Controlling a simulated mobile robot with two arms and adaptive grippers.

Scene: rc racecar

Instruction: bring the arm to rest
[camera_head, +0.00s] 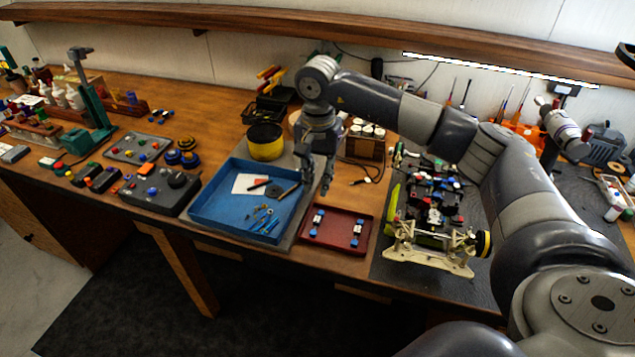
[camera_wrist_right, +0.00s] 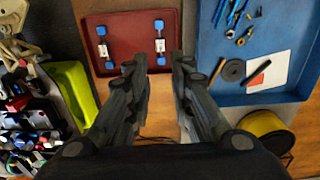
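My right gripper (camera_head: 326,188) hangs fingers-down above the bench, between the blue tray and the dark red tray. In the right wrist view its two fingers (camera_wrist_right: 160,62) stand apart with nothing between them, so it is open and empty. My right arm (camera_head: 445,125) reaches in from the right side of the head view, bent over the bench. My left gripper is not in view.
The blue tray (camera_head: 212,214) holds small tools and parts. The dark red tray (camera_head: 335,241) holds two small blue-ended parts. An RC car chassis (camera_head: 432,215) stands on a dark mat to the right. A yellow-black round container (camera_head: 264,142) is behind the blue tray. A shelf (camera_head: 300,30) runs overhead.

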